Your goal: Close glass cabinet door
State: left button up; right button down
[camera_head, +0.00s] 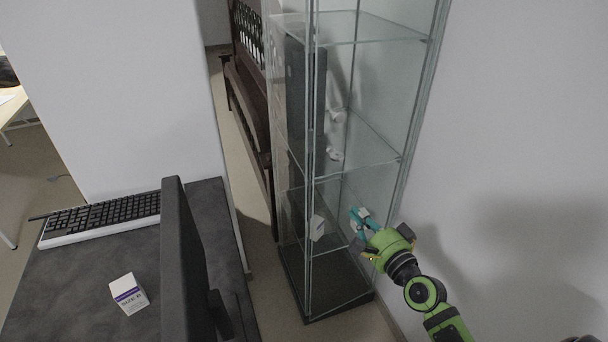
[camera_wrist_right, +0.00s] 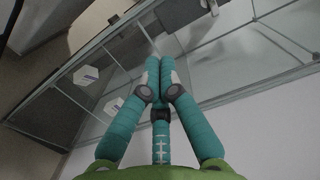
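The tall glass cabinet (camera_head: 338,312) stands on a dark base in the middle right of the head view. Its clear panels overlap, so I cannot tell which pane is the door or how far it stands open. My right gripper (camera_head: 357,219) is at the cabinet's right part, low, with its teal fingers overlapping the glass. In the right wrist view, the fingers (camera_wrist_right: 160,75) are shut together with nothing visible between them, and glass panes and metal edges lie beyond. Contact with the glass cannot be told. My left gripper is not in view.
A white box (camera_head: 317,227) shows at the cabinet's lower part. A dark desk (camera_head: 60,300) with a keyboard (camera_head: 100,216), a monitor (camera_head: 187,265) and a small box (camera_head: 129,294) stands at left. A dark wooden bench (camera_head: 250,110) is behind. A white wall (camera_head: 520,120) borders the right.

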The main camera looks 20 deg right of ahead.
aim_at(323, 173)
jog(key=w, duration=1.3)
jog(key=shift+w+a, duration=0.3)
jog(key=shift+w, duration=0.05)
jog(key=w+b, duration=0.1)
jog(key=w, duration=0.3)
jog(key=shift+a+f+b, duration=0.15)
jog(key=shift+b, duration=0.25)
jog(key=shift+r, duration=0.5)
